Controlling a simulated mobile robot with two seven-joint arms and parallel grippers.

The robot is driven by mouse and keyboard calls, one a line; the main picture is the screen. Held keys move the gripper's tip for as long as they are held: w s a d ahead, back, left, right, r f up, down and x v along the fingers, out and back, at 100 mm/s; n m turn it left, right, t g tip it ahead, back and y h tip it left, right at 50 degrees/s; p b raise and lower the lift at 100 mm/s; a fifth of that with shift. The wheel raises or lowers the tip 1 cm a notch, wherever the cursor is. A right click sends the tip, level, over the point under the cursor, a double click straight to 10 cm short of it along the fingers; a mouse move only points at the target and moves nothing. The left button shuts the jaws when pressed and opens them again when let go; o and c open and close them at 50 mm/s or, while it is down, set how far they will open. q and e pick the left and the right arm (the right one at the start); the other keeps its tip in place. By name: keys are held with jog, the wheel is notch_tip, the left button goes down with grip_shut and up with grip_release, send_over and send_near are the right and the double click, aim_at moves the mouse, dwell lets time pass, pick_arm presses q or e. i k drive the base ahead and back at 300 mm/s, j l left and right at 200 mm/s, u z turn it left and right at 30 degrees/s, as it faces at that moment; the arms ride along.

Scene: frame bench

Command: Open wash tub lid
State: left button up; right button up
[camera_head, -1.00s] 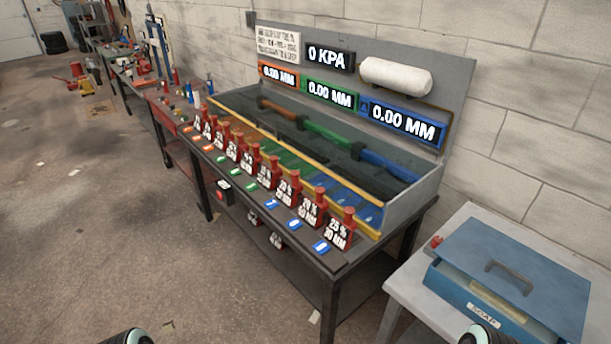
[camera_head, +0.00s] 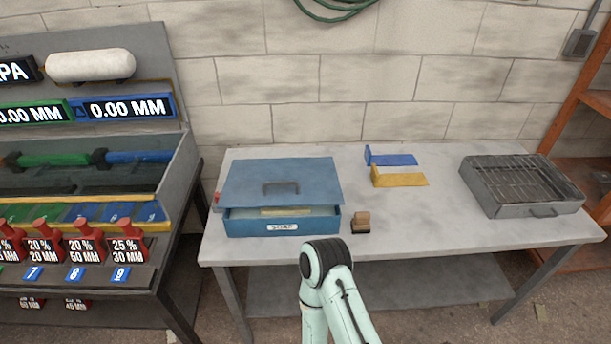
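The wash tub (camera_head: 325,222) is a blue box with a white "SOAP" label on its front, standing on the left part of a grey table. Its flat blue lid (camera_head: 245,185) has a dark grey handle (camera_head: 280,187) in the middle. The lid lies over the rear of the tub, and a strip along the front is uncovered, showing a pale yellowish inside. A pale green link of one of my arms with a black joint rises from the bottom edge, in front of the table. Neither gripper shows.
A small brown block or brush (camera_head: 361,223) stands just right of the tub. Blue and yellow pieces (camera_head: 400,178) lie further back. A metal tray with a wire rack (camera_head: 520,185) is at the table's right. The bench with red weights (camera_head: 128,250) stands left. The table's front middle is clear.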

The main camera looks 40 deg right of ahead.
aim_at(307, 181)
jog(key=z, duration=1.3)
